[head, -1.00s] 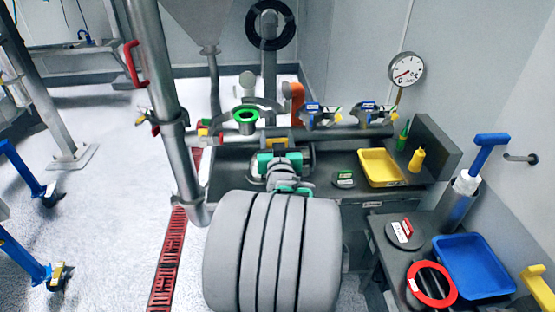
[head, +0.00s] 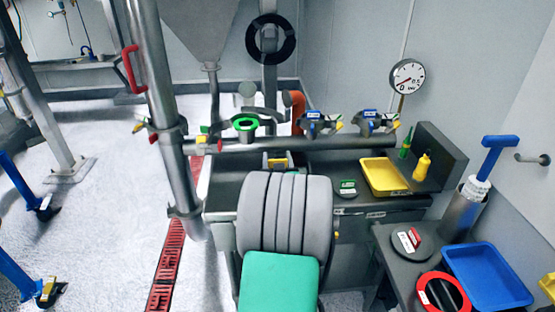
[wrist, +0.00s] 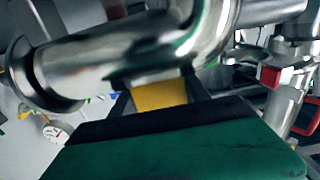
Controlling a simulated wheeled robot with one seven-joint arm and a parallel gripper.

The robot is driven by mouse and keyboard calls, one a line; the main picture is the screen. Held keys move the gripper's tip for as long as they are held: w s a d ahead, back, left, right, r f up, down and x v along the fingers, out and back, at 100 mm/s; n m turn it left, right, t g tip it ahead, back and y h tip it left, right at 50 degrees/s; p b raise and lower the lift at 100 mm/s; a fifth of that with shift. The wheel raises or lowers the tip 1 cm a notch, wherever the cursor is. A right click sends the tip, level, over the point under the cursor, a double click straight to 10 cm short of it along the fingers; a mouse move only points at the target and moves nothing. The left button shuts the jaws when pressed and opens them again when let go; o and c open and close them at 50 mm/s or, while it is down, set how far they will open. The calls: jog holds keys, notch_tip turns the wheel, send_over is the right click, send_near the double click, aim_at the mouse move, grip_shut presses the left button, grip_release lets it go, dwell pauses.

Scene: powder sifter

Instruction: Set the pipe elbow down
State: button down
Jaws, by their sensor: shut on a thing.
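The pipe elbow (wrist: 150,55) is a shiny silver curved tube that fills the upper part of the wrist view. It has a flared round end at the left and a yellow block on its near side. My gripper (wrist: 158,97) is shut on this yellow block, with one dark finger on either side. In the head view my grey arm and green wrist cover the front of the bench. What lies under the elbow is hidden.
The dark bench (head: 340,208) carries a yellow tray (head: 384,176), a yellow bottle (head: 422,166) and a green-labelled disc (head: 347,189). A horizontal pipe (head: 275,143) with valves runs behind it. A side table holds a blue tray (head: 486,275) and a red ring (head: 442,292). A steel column (head: 160,95) stands left.

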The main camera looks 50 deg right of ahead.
jog(key=c, duration=0.5)
grip_release()
jog(key=shift+r, duration=0.1)
jog(key=b+v, duration=0.2)
jog(key=v, duration=1)
jog(key=w+a+f+n+y, duration=0.2)
jog(key=w+a+y, duration=0.2)
jog(key=a, duration=0.3)
jog(key=w+a+f+n+g+y, duration=0.1)
jog(key=w+a+f+n+y, duration=0.2)
jog(key=a, duration=0.5)
jog(key=w+a+f+n+y, duration=0.1)
jog(key=w+a+n+y, duration=0.1)
jog(key=w+a+y, duration=0.4)
jog(key=s+a+n+g, duration=0.1)
jog(key=s+a+g, duration=0.1)
jog(key=s+a, duration=0.2)
jog(key=s+a+f+n+g, duration=0.1)
jog(key=s+a+g, duration=0.2)
jog(key=a, duration=0.4)
jog(key=s+a+n+g, duration=0.1)
jog(key=s+a+g, duration=0.2)
jog(key=s+a, duration=0.3)
jog(key=shift+a+f+y, duration=0.15)
jog(key=shift+a+y, duration=0.15)
